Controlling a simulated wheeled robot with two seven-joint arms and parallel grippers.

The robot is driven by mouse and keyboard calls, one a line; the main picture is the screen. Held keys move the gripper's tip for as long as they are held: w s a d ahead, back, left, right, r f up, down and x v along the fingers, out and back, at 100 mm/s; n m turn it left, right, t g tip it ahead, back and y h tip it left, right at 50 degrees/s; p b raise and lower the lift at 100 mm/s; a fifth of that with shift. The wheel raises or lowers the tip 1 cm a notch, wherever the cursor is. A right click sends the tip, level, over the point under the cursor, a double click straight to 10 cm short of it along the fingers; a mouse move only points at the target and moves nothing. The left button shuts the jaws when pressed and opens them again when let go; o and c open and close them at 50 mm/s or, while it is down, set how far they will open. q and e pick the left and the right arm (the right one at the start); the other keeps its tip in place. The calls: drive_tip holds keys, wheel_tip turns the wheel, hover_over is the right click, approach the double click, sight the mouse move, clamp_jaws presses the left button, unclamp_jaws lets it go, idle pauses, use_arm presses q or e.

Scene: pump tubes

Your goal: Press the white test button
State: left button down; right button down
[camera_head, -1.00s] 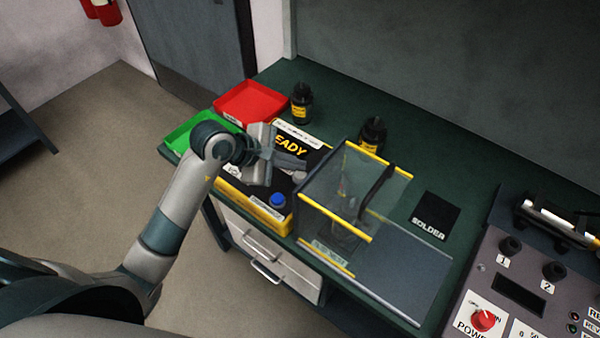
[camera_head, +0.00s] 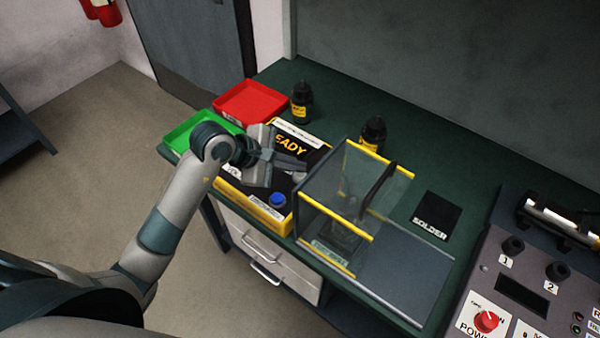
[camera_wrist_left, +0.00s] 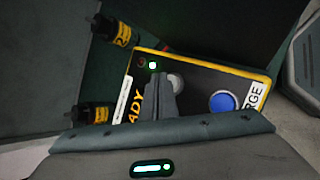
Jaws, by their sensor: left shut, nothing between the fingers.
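The yellow-edged black tester box (camera_head: 252,207) stands on the bench and shows "EADY" on its top. The white test button (camera_wrist_left: 176,82) shows beside my fingertips in the wrist view, partly covered by them. In the head view its pale edge (camera_head: 299,178) sits just below the fingertips. My left gripper (camera_head: 303,170) is shut and empty, its fingers reaching over the box top; it also shows in the wrist view (camera_wrist_left: 158,80). I cannot tell whether the fingertips touch the button. A blue button (camera_head: 277,199) is nearer the front edge. My right gripper is out of view.
A green tray (camera_head: 185,135) and a red tray (camera_head: 250,102) lie behind and left of the box. A clear yellow-edged enclosure (camera_head: 335,222) stands close to its right. Two dark bottles (camera_head: 301,103) (camera_head: 373,135) stand behind. A green light (camera_wrist_left: 152,66) shows on the box.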

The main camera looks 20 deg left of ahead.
sight(295, 175)
use_arm(q)
drive_tip(key=shift+f+b, duration=0.65)
drive_tip(key=shift+f, duration=0.05)
idle(0.8)
drive_tip(key=shift+r, duration=0.2)
drive_tip(key=shift+r+p, duration=0.6)
drive_tip(key=shift+r, duration=0.3)
drive_tip(key=shift+r+p, duration=1.4)
drive_tip(key=shift+r, duration=1.1)
